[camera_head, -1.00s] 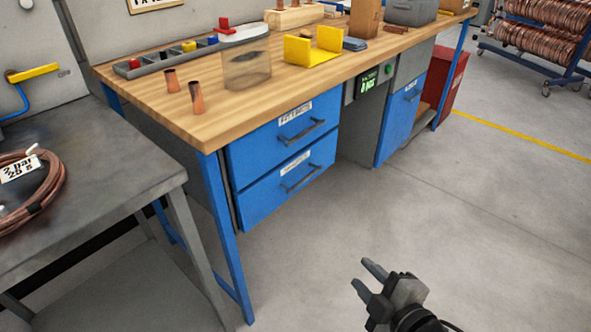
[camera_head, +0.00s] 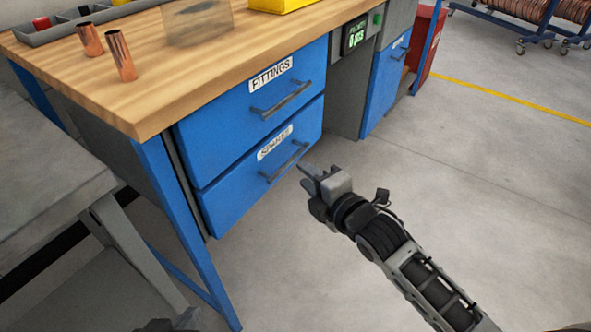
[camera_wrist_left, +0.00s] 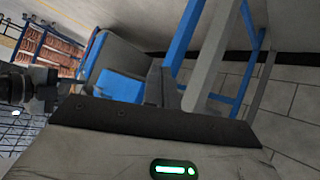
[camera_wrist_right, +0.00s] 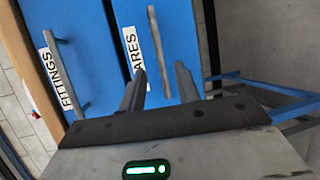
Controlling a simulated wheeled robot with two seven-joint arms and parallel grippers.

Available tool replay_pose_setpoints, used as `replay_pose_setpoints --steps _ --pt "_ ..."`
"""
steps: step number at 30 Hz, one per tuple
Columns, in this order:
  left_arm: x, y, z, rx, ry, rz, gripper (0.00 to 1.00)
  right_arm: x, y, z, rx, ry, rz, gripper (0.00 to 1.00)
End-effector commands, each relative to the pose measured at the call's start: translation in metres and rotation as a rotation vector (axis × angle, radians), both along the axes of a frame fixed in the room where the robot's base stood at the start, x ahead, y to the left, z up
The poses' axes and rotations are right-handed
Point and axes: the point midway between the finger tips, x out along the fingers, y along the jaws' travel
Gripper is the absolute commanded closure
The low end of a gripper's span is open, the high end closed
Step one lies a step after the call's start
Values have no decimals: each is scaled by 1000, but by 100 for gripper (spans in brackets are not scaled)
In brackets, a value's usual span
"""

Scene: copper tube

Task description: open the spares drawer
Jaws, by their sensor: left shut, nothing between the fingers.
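The blue spares drawer (camera_head: 238,188) is the lower of two drawers under the bench and is shut flush. Its dark bar handle (camera_head: 284,162) runs along the upper part of its front. In the right wrist view the handle (camera_wrist_right: 158,50) lies ahead of the fingers, between their lines. My right gripper (camera_head: 305,175) is open and empty, just in front of the handle's right end in the head view; contact cannot be told. My left gripper (camera_wrist_left: 164,88) is shut and empty; only a bit of it shows at the head view's bottom edge.
The fittings drawer (camera_head: 225,118) above is shut, with its own handle (camera_head: 281,99). A blue bench leg (camera_head: 185,232) stands left of the drawers. A grey table (camera_head: 48,180) is at the left. The floor in front is clear.

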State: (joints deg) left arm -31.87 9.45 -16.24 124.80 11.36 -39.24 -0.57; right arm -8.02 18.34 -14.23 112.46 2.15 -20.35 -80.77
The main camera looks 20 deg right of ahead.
Motion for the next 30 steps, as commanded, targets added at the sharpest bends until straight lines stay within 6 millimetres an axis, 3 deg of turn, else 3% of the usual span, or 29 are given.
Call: replay_pose_setpoints --steps 3,9,20,24,30 --pt "2 -2 1 -10 -28 0 100 22 6 -5 3 -3 -1 67" --pt "4 -4 5 -23 -55 1 100 43 12 -9 1 -1 0 67" --pt "2 -6 11 -30 -70 -5 100 48 13 -9 0 0 0 67" --pt "0 -6 10 -29 -65 -5 100 48 13 -9 0 0 0 100" --pt "0 -5 8 -27 -61 -5 100 47 13 -9 0 0 1 100"
